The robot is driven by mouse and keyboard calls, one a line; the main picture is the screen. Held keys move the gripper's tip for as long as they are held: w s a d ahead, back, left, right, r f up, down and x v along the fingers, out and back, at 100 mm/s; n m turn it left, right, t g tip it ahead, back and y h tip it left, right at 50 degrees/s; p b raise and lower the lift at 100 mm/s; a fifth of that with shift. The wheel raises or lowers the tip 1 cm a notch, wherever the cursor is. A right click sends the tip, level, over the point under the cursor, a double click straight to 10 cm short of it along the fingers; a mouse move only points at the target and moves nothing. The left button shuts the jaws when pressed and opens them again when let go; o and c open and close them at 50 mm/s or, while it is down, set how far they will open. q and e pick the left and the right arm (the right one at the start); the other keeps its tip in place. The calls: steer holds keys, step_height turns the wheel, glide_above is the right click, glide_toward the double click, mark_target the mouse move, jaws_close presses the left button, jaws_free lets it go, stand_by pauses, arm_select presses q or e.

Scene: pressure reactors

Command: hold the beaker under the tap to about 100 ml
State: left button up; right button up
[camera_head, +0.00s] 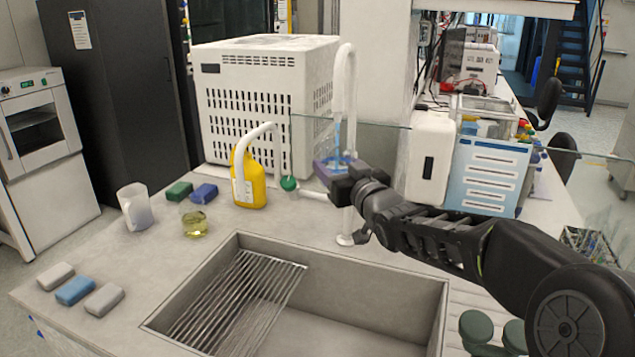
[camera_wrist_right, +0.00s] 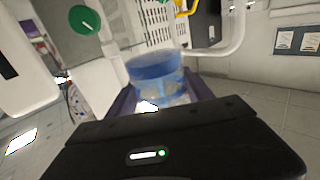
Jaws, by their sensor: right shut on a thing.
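My right gripper (camera_head: 335,170) reaches in from the right with purple fingers closed around a clear beaker (camera_wrist_right: 158,80). In the head view the beaker is small and mostly hidden by the fingers. The tall white gooseneck tap (camera_head: 346,85) stands behind the sink, its spout above the beaker. A thin blue stream (camera_head: 338,133) shows between spout and beaker. In the right wrist view the beaker holds blue-tinted liquid between the fingers (camera_wrist_right: 160,104); its graduations cannot be read, so I cannot tell the volume. My left gripper is not in view.
The sink (camera_head: 375,318) with a wire rack (camera_head: 240,300) lies in front. A glass panel (camera_head: 385,135) is close by the arm.

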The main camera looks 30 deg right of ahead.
stand_by(0.3)
steer(key=shift+a+f+b, duration=0.1)
steer(key=shift+a+b, duration=0.05)
steer(key=shift+b, duration=0.2)
steer(key=s+a+b, duration=0.4)
steer(key=a+b, duration=0.1)
steer(key=a, duration=0.3)
